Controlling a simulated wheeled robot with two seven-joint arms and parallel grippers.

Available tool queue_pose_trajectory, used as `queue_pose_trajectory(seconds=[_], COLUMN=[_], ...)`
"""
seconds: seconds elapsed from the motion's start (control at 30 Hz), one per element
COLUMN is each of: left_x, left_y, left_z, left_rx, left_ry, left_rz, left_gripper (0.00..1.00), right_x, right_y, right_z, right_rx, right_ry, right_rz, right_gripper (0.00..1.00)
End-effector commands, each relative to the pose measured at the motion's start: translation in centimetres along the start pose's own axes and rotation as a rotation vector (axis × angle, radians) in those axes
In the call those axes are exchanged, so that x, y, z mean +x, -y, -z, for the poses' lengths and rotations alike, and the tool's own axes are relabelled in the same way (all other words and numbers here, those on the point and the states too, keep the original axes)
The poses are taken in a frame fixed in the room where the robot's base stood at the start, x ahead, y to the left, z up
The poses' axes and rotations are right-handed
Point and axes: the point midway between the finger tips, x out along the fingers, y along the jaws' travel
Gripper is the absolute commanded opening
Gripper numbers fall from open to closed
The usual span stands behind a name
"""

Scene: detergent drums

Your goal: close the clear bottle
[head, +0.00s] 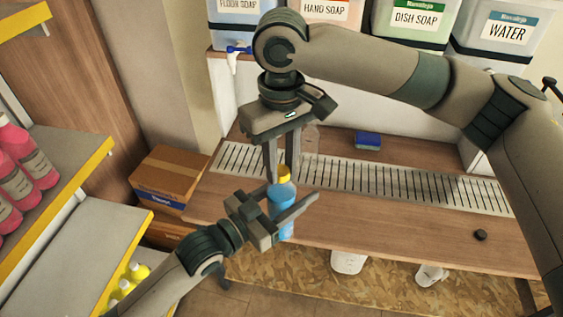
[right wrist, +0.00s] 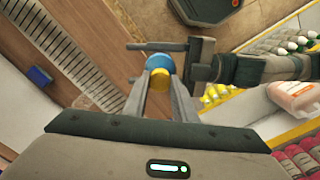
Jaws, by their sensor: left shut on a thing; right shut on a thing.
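A bottle with blue contents (head: 282,198) is held upright over the front of the wooden counter by my left gripper (head: 286,202), which is shut around its body. It also shows in the right wrist view (right wrist: 162,62). A yellow cap (head: 284,174) is at the bottle's mouth, between the fingers of my right gripper (head: 283,177), which points down from above and is shut on it. The cap also shows in the right wrist view (right wrist: 160,79), in line with the bottle. Whether the cap is seated or just above the neck cannot be told.
A faint, colourless see-through bottle shape (head: 310,138) stands behind the right gripper near the drain grate (head: 400,186). A blue sponge (head: 368,141) and a small dark round thing (head: 480,235) lie on the counter. Soap drums (head: 412,20) stand behind; shelves with bottles are left.

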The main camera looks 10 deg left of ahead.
Motion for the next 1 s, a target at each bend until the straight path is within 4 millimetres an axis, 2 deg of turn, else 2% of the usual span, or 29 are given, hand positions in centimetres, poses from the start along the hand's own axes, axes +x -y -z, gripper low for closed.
queue_pose_trajectory(seconds=[0.17,0.3,0.33,0.4,0.77,1.0], left_x=[0.0,0.0,0.0,0.0,0.0,0.0], left_y=[-0.2,-0.2,-0.2,-0.2,-0.1,-0.1], left_z=[0.2,0.2,0.2,0.2,0.2,0.2], left_rx=[0.001,0.001,0.001,0.001,0.001,0.001], left_ry=[-0.004,-0.004,-0.004,-0.005,-0.004,-0.004], left_rz=[-0.003,-0.003,-0.003,-0.003,-0.001,-0.001], left_gripper=[0.0,0.0,0.0,0.0,0.0,0.0], right_x=[0.0,-0.1,-0.1,-0.1,-0.3,-2.4], right_y=[0.0,0.0,0.0,0.0,0.0,0.0], right_z=[0.1,0.2,0.2,0.1,0.1,0.1], right_rx=[0.252,0.25,0.25,0.249,0.246,0.246], right_ry=[-0.004,-0.005,-0.005,-0.005,-0.003,-0.003], right_rz=[0.003,0.002,0.002,0.001,0.0,0.0], right_gripper=[0.0,0.0,0.27,0.43,0.43,0.43])
